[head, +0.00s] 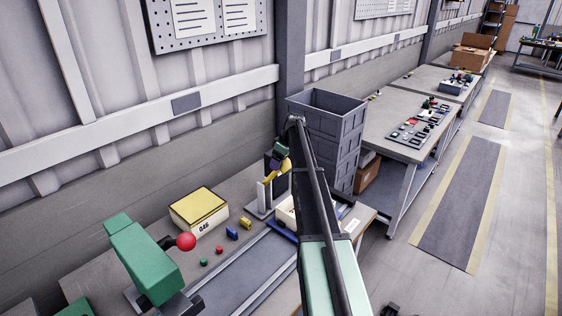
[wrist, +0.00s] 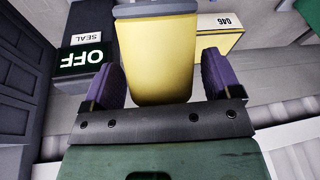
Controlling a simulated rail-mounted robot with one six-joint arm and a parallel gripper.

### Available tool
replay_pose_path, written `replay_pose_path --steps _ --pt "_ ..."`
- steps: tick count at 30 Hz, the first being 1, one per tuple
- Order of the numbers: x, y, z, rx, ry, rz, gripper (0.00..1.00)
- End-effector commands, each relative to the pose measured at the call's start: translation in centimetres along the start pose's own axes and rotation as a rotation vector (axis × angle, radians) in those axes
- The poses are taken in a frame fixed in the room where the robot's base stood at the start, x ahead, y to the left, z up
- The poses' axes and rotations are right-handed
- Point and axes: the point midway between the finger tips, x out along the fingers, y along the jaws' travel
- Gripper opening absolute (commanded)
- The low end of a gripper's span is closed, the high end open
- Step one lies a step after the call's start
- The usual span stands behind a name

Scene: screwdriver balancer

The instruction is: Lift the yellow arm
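The yellow arm (wrist: 157,60) fills the upper middle of the wrist view, with a grey cap at its top edge. My gripper (wrist: 162,72) has its two purple fingers wide apart, one on each side of the yellow arm. The fingers lie very near its sides, and I see no clear grip on it. In the head view, my gripper (head: 278,157) is over the bench beside a pale upright stand, with part of the yellow arm (head: 271,177) showing below it. My own arm hides much of what lies to the right.
A yellow-topped box (head: 199,208) sits on the bench to the left, near small red, green, blue and yellow parts. A green device with a red ball (head: 186,241) stands in front. Grey stacked bins (head: 333,125) stand behind. The wrist view shows a black OFF sign (wrist: 82,58).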

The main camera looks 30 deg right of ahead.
Motion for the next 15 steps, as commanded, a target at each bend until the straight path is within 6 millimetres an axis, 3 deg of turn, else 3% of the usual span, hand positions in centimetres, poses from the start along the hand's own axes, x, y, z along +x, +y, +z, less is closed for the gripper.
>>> replay_pose_path --steps 8,15 --pt "-0.6 -0.1 0.0 0.001 -0.001 -0.001 0.84" --pt "-5.5 -0.2 -0.2 0.001 -0.001 -0.001 0.84"
